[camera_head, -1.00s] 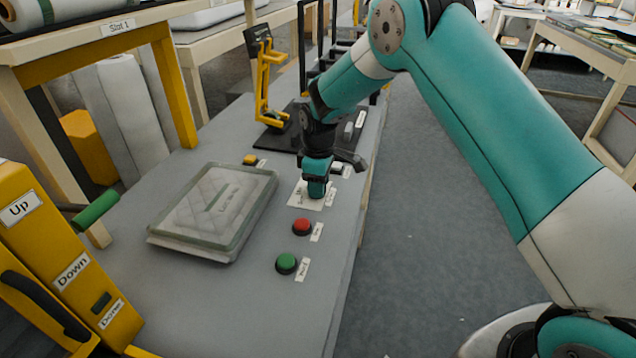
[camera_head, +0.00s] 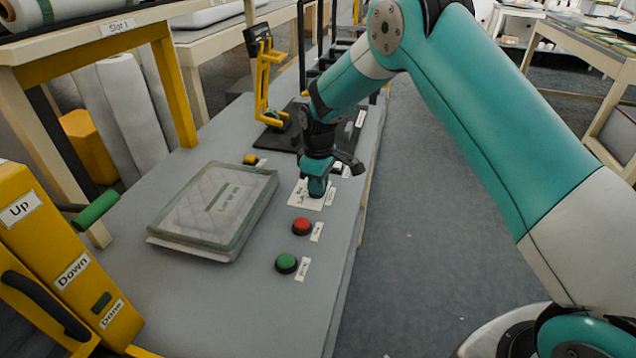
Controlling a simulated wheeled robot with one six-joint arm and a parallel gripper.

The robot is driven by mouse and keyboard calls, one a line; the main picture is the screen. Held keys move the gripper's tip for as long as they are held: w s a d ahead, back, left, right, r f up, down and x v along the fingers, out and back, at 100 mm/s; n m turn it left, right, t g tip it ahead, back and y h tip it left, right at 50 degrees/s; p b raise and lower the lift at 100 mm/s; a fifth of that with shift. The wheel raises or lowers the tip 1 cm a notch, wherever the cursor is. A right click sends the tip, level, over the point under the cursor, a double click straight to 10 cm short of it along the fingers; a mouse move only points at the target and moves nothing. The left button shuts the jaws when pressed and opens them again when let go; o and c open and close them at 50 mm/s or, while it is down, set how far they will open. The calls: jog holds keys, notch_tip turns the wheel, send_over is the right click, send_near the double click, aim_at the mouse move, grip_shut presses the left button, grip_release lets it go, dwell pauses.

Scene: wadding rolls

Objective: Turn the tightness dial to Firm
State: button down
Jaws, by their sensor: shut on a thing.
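My gripper (camera_head: 317,188) points down at the white label plate (camera_head: 301,196) of a dial on the grey bench. It is shut on the dial knob, which the fingers hide almost wholly. Small dark print shows on the plate's left part, too small to read. I cannot tell which mark the dial points at.
A red button (camera_head: 301,226) and a green button (camera_head: 286,262) stand close in front of the dial. A clear-covered quilted pack (camera_head: 215,208) lies to the left. A small yellow button (camera_head: 250,159) and a yellow upright device (camera_head: 263,85) stand behind.

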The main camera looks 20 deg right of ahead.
jog(key=m, duration=0.4)
jog(key=shift+a+r, duration=0.1)
jog(key=m, duration=0.4)
jog(key=shift+w+m, duration=0.1)
jog(key=shift+m, duration=0.3)
jog(key=c, duration=1.1)
grip_release()
jog(key=shift+c, duration=0.2)
notch_tip(320, 180, up, 17)
jog(key=shift+r+b, duration=0.2)
jog(key=shift+b, duration=0.1)
